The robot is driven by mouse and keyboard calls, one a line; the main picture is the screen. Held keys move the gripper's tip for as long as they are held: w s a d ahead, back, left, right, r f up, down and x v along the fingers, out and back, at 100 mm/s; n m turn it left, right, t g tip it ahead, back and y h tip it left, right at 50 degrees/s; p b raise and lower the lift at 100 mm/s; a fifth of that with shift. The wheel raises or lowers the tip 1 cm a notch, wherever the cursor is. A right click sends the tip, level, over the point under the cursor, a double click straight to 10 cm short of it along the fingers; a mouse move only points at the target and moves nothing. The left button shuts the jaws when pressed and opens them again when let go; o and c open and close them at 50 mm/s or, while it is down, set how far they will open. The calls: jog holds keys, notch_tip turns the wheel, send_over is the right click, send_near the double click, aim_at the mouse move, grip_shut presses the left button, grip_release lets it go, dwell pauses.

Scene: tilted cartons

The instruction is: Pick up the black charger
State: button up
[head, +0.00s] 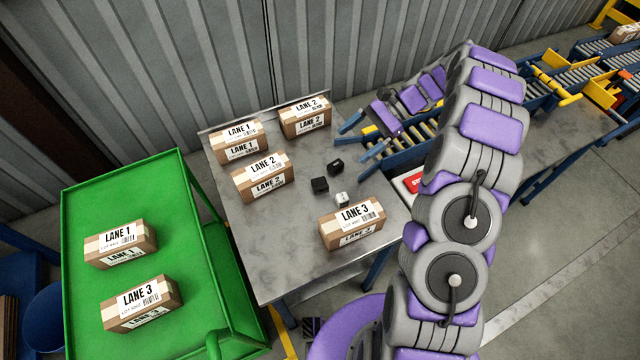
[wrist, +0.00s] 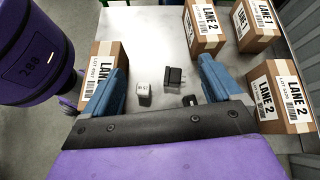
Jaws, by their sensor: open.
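A black charger (head: 320,184), a small dark block, lies on the grey metal table. In the wrist view the charger (wrist: 174,76) shows what look like short prongs and lies between the finger lines. My gripper (head: 353,142) is open and empty, above the table to the upper right of the charger in the head view. In the wrist view my gripper (wrist: 160,66) has its two blue fingers wide apart. A white cube-like item (head: 341,199) lies close by.
A LANE 3 carton (head: 352,224) stands near the small items. LANE 2 cartons (head: 260,175) (head: 305,117) and a LANE 1 carton (head: 238,140) stand farther left and back. A green cart (head: 80,205) holds two cartons. A roller conveyor (head: 545,80) runs right.

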aim_at(319, 181)
jog(key=w+d+f+m, duration=0.1)
jog(key=d+f, duration=0.1)
jog(key=f, duration=0.2)
jog(key=w+d+f+m+t+y, duration=0.1)
jog(key=w+d+f, duration=0.1)
jog(key=f, duration=0.1)
jog(key=w+d+f+m+y, duration=0.1)
jog(key=f, duration=0.3)
jog(key=shift+w+d+f+m, duration=0.15)
jog(key=shift+d+f+m, duration=0.15)
jog(key=shift+d+m, duration=0.1)
jog(key=b+x, duration=0.1)
jog(key=x, duration=0.5)
jog(key=b+x, duration=0.1)
jog(key=x, duration=0.4)
jog(key=b+x, duration=0.1)
jog(key=x, duration=0.5)
jog(key=shift+w+a+r, duration=0.1)
jog(key=shift+w+a, duration=0.05)
jog(key=shift+a, duration=0.3)
